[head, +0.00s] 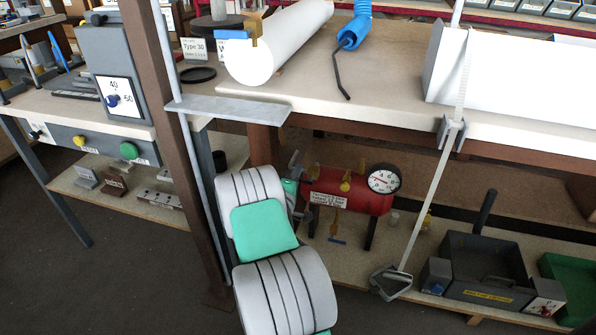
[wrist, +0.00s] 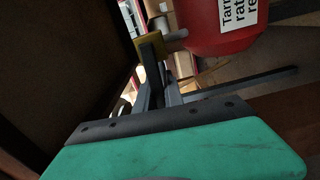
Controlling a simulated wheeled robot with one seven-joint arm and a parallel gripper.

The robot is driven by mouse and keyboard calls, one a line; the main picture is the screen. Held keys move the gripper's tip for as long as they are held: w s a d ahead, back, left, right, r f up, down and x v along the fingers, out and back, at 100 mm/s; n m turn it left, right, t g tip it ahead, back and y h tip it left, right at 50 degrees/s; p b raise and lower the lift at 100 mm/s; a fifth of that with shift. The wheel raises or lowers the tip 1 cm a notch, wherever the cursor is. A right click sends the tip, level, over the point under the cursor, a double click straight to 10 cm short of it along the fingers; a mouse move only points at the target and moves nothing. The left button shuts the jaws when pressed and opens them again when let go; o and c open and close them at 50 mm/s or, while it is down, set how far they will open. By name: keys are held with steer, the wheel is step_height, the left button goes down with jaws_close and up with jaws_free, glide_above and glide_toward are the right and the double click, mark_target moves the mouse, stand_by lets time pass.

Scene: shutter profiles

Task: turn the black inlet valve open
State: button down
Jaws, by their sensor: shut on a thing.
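The red tank (head: 350,190) stands on the lower shelf under the bench, with a round white gauge (head: 384,179) at its right end. My gripper (head: 300,182) reaches the tank's left end, with my arm partly covering that side. In the wrist view, the tank (wrist: 215,25) is at the upper right, with a grey pipe stub and a brass valve body (wrist: 139,47) at its end. The dark handle of the black inlet valve (wrist: 152,48) lies at my gripper's fingers (wrist: 160,82), which are shut on it. The handle's exact angle is hard to tell.
The bench top (head: 300,110) and a brown post (head: 165,110) hem in my arm. A grey tool box (head: 487,265) stands at the right.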

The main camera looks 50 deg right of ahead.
steer(key=shift+f+n, duration=0.25)
steer(key=shift+n, duration=0.15)
steer(key=c, duration=1.4)
jaws_free()
steer(key=shift+c, duration=0.2)
steer(key=shift+a, duration=0.1)
steer(key=p+v, duration=0.1)
steer(key=v, duration=0.6)
steer(key=shift+s+a, duration=0.2)
steer(key=shift+a, duration=0.1)
